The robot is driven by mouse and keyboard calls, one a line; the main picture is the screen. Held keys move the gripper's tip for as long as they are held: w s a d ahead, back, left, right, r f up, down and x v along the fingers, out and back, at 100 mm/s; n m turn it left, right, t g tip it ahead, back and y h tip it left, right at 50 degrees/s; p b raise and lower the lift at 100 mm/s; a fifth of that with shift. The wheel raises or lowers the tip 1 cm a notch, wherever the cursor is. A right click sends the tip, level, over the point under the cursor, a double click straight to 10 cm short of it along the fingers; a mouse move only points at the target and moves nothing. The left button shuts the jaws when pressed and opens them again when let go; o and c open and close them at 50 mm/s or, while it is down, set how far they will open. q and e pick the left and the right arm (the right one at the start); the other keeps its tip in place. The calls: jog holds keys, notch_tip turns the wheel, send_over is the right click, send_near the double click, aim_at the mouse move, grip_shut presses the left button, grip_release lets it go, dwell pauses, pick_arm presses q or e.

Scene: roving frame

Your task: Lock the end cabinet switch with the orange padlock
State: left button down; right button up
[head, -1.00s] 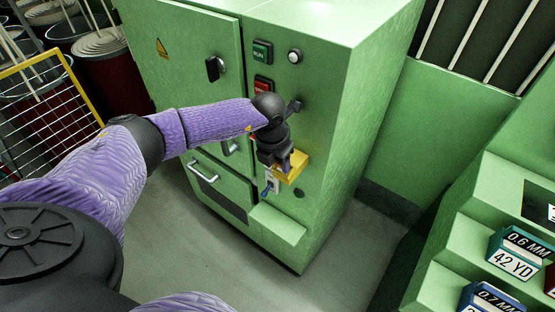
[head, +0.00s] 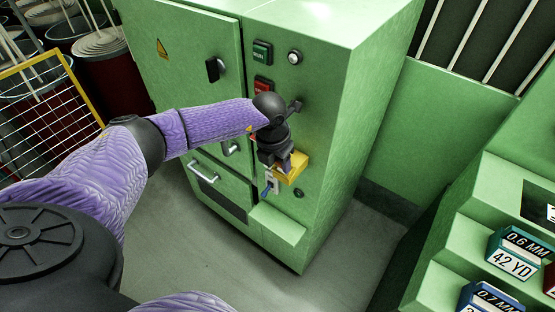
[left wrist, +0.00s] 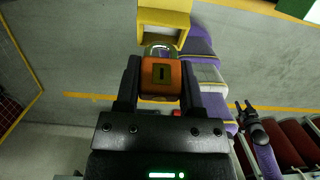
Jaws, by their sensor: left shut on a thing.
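My left gripper (head: 279,158) is in front of the green cabinet, at a yellow holder (head: 293,169) on its front. In the left wrist view, the left gripper (left wrist: 160,82) is shut on the orange padlock (left wrist: 160,88), with its metal shackle pointing toward the yellow holder (left wrist: 163,22). The head view hides the padlock behind the gripper. A grey lever (head: 295,106) sticks out just above the gripper, and a black rotary handle (head: 213,69) is on the left door; I cannot tell which is the named switch. My right gripper (left wrist: 245,110) shows small in the left wrist view, its fingers seemingly apart.
The green cabinet (head: 340,130) has green and red buttons (head: 262,52) and a lower drawer handle (head: 203,171). A small white and blue item (head: 272,185) hangs below the holder. Stepped green shelves with boxes (head: 522,250) stand right. A yellow-framed mesh guard (head: 45,110) stands left.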

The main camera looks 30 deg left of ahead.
dwell(0.8)
pick_arm(q)
jog(key=s+d+p, duration=0.6)
jog(key=s+p, duration=0.3)
jog(key=s, duration=0.1)
jog(key=shift+d, duration=0.15)
dwell(0.6)
jog(key=shift+f, duration=0.1)
